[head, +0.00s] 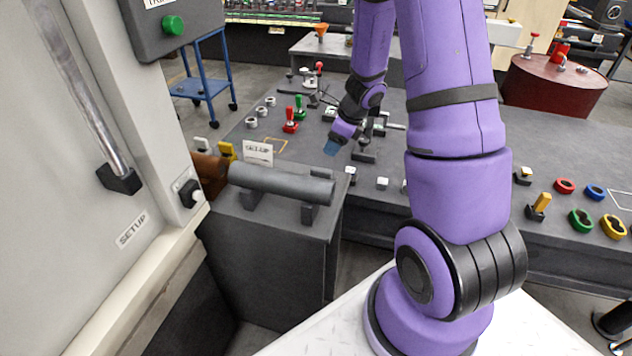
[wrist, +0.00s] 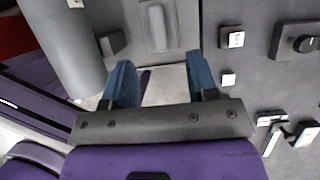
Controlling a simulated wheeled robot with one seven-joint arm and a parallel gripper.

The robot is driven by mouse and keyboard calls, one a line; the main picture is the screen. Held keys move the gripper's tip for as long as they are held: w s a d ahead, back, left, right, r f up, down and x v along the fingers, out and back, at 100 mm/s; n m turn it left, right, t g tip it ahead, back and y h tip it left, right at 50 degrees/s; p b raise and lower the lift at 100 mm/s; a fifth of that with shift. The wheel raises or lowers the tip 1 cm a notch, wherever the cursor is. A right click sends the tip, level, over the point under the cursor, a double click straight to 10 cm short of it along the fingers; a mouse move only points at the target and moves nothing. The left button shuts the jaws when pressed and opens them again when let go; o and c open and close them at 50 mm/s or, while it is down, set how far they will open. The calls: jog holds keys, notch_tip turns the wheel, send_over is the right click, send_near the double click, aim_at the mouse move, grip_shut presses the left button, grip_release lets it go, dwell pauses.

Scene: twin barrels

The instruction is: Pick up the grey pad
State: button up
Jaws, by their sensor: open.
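My gripper (head: 331,148) hangs over the left part of the dark workbench, near its front edge, with blue fingertips pointing down and left. In the wrist view its two blue fingers (wrist: 159,65) are apart, with nothing held between them. Ahead of the fingertips in that view is a grey rounded block (wrist: 157,27) on a grey panel. It may be the grey pad, but I cannot be sure. I cannot pick out the pad for certain in the head view, where my arm covers part of the bench.
A thick grey cylinder (head: 282,184) lies on a dark cabinet, close below and left of my gripper. It also shows in the wrist view (wrist: 62,42). Red (head: 291,121) and green levers stand behind. A pale machine wall (head: 75,180) stands at the left.

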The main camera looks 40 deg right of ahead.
aim_at(322, 169)
jog(key=x, duration=0.5)
jog(key=shift+f, duration=0.3)
jog(key=shift+s+x, duration=0.2)
jog(key=shift+x, duration=1.15)
jog(key=shift+s+x, duration=0.2)
jog(key=shift+x, duration=1.1)
jog(key=shift+f, duration=0.15)
grip_shut()
